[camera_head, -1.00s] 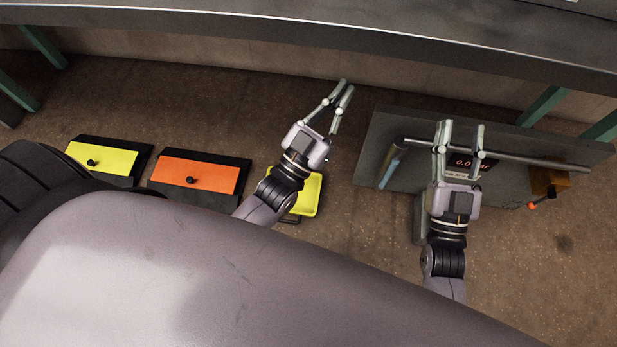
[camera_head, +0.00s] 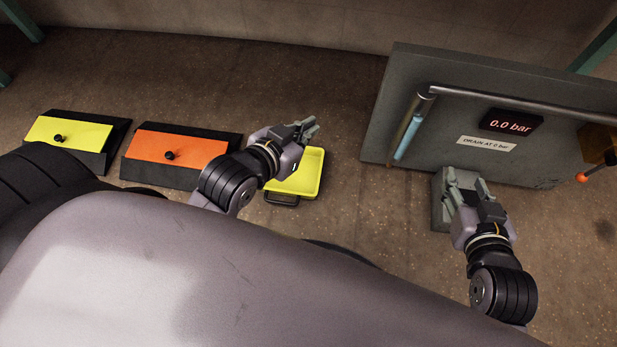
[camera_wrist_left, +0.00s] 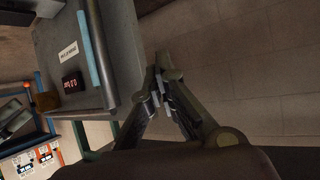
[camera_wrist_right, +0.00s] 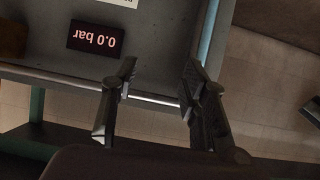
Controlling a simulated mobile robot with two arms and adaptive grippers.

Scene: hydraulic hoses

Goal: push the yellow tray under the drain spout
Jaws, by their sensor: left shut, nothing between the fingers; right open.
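The yellow tray (camera_head: 312,170) lies on the floor left of the grey panel, with a dark handle (camera_head: 282,200) on its near side. My left gripper (camera_head: 311,127) is shut and empty, above the tray's far side, and its arm hides the tray's left part. A silver pipe (camera_head: 520,104) runs along the panel. Its left end bends down, with a light-blue tube (camera_head: 408,138) below; I take this as the drain spout. The tray is apart from it, to the left. My right gripper (camera_head: 457,182) is open and empty in front of the panel's lower edge.
The grey panel (camera_head: 385,120) carries a display (camera_head: 511,123) reading 0.0 bar and a label (camera_head: 487,143) "DRAIN AT 0 bar". An orange-tipped lever (camera_head: 583,177) is at right. Orange (camera_head: 170,146) and yellow-green (camera_head: 68,131) sloped boxes stand left of the tray. Floor between tray and panel is clear.

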